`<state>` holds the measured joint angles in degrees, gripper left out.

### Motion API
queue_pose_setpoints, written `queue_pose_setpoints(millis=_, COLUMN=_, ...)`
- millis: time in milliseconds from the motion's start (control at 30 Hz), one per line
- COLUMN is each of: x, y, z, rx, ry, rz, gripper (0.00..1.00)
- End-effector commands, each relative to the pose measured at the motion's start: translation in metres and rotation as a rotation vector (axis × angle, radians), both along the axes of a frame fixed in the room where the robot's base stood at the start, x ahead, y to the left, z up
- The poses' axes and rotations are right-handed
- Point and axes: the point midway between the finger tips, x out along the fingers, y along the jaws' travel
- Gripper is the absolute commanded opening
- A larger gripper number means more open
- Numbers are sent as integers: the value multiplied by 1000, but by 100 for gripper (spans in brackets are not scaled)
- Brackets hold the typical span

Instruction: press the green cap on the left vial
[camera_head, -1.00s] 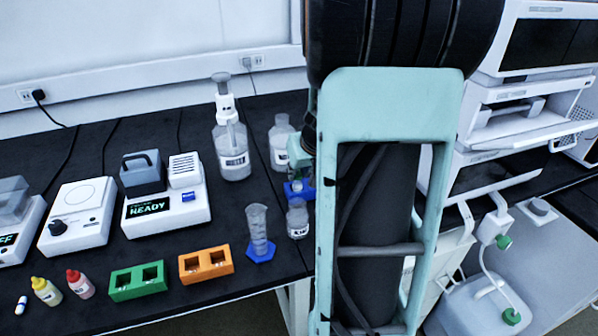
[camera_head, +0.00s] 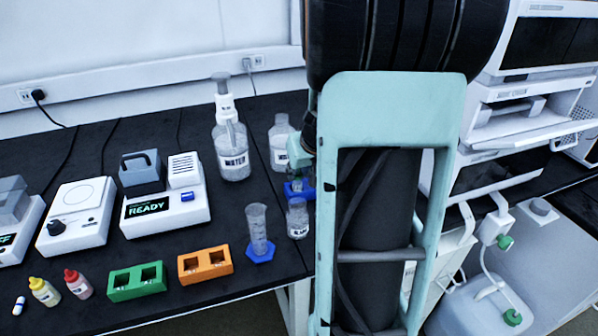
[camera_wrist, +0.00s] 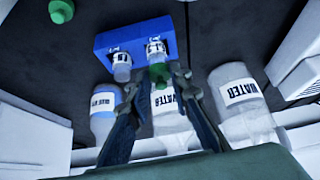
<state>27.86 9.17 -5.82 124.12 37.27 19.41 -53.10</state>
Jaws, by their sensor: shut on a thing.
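In the wrist view, a blue rack (camera_wrist: 112,40) holds two clear labelled vials. One vial (camera_wrist: 122,65) is on the picture's left and one (camera_wrist: 155,50) on the right; the labels look upside down in this view. My gripper (camera_wrist: 159,78) is shut on a green cap (camera_wrist: 159,72), with a dark finger on each side. The cap shows right beside the picture-right vial; I cannot tell whether they touch. A second green cap (camera_wrist: 61,11) lies on the dark bench. In the head view, the blue rack (camera_head: 294,190) is partly hidden behind my arm.
Bottles stand close behind the rack in the wrist view: a water bottle (camera_wrist: 243,100) and another bottle (camera_wrist: 104,115). In the head view, a blue-footed cylinder (camera_head: 258,228) and a small bottle (camera_head: 297,218) stand near the rack. Orange (camera_head: 205,265) and green (camera_head: 137,281) holders sit further left.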

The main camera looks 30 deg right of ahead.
Motion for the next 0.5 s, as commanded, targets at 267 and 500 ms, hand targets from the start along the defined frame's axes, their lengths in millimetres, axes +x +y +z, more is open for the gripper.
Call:
queue_pose_setpoints(millis=267, x=0, y=0, z=0, rx=0, ry=0, rz=0, gripper=20)
queue_pose_setpoints(millis=500, x=0, y=0, z=0, rx=0, ry=0, rz=0, gripper=40)
